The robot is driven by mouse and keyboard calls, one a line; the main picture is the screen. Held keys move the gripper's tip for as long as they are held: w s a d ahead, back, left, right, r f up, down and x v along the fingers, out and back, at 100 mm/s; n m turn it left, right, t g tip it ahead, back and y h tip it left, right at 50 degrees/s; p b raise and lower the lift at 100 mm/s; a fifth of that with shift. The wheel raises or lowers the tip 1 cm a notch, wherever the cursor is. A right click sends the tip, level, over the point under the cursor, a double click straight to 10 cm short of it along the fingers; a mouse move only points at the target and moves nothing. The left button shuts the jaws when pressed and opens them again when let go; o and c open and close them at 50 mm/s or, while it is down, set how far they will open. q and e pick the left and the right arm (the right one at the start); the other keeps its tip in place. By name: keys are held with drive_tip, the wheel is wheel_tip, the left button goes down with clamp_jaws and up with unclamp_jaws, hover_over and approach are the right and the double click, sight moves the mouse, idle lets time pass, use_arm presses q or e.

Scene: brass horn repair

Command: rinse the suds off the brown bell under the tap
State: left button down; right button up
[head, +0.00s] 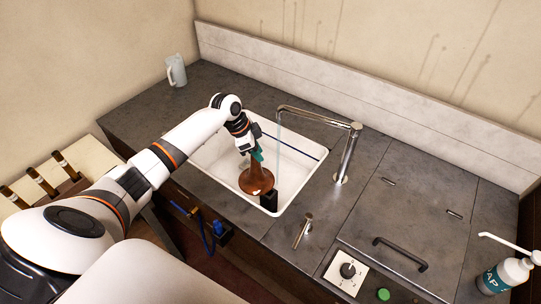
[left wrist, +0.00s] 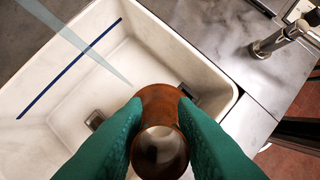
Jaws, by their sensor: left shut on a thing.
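The brown bell (head: 257,178) is held over the white sink (head: 202,157), with its flared end low. My left gripper (head: 257,154) is shut on its narrow upper part. In the left wrist view the green fingers hold the bell (left wrist: 160,98) from both sides, and its round open end faces the camera. The tap (head: 346,152) stands at the sink's right side with its spout reaching over the basin. A thin stream of water (head: 278,135) falls from the spout; in the left wrist view the stream (left wrist: 83,48) ends beside the bell. I see no clear suds on the bell. My right gripper is out of view.
A black block (head: 270,199) is at the sink's front right corner. A small metal lever (head: 303,231) rises from the counter. A pale mug (head: 176,71) stands at the back left, and a soap bottle (head: 507,272) at the right. The right-hand counter is mostly clear.

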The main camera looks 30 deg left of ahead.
use_arm(q)
drive_tip(key=shift+r, duration=0.15)
idle(0.3)
drive_tip(key=shift+s+a+r+p, duration=0.25)
drive_tip(key=shift+s+r+p, duration=0.6)
drive_tip(key=shift+p, duration=0.25)
drive_tip(key=shift+s+a, duration=0.1)
drive_tip(key=shift+s, duration=0.25)
drive_tip(key=shift+s+a+r, duration=0.2)
drive_tip(key=shift+s+r, duration=0.85)
drive_tip(key=shift+s, duration=0.2)
drive_tip(key=shift+b, duration=0.3)
